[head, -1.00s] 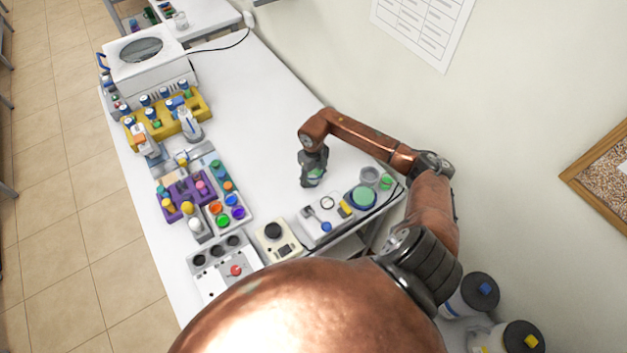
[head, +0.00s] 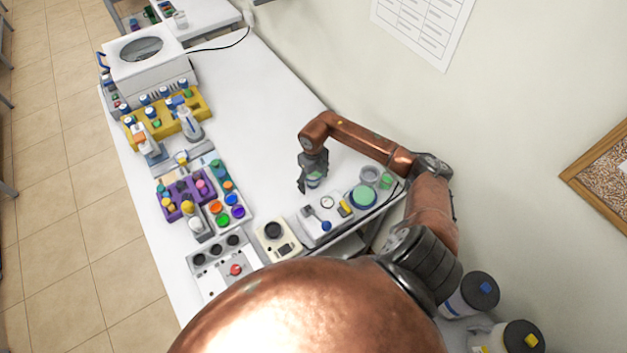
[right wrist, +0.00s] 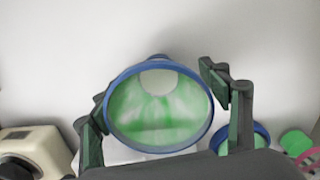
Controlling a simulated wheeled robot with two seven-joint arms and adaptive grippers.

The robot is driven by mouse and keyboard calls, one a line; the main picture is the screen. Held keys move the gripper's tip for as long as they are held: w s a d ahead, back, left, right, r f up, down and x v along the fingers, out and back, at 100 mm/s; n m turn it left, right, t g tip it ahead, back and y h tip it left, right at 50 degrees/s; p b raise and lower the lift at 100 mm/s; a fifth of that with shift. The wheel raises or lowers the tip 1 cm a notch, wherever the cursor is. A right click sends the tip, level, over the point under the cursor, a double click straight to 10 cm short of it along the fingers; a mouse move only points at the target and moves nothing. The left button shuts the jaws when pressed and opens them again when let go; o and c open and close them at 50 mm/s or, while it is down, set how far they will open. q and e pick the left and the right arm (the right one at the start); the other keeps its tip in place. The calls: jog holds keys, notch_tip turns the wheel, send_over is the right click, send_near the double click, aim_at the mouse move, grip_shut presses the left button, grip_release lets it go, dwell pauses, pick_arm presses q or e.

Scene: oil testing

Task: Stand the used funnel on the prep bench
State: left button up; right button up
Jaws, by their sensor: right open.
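The used funnel (right wrist: 160,108) has a blue rim and green residue inside; it sits between the fingers of my right gripper (right wrist: 158,112) in the right wrist view, its mouth toward the camera. In the head view the funnel (head: 316,181) shows small and partly hidden below my right gripper (head: 312,184), over the white prep bench (head: 255,120). It looks upright, but its lower end is hidden. My right gripper is open around it, with a finger on each side and a gap visible at the right finger. My left gripper is not in view.
A cream device (head: 277,240) stands nearer. Purple (head: 181,193) and yellow (head: 168,118) racks line the left side. The bench middle is clear.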

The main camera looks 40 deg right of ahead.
jog(key=shift+r, duration=0.15)
notch_tip(320, 180, up, 12)
jog(key=shift+r+b, duration=0.1)
jog(key=shift+b, duration=0.6)
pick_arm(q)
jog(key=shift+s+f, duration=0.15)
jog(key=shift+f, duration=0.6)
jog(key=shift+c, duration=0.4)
pick_arm(e)
jog(key=shift+c, duration=0.5)
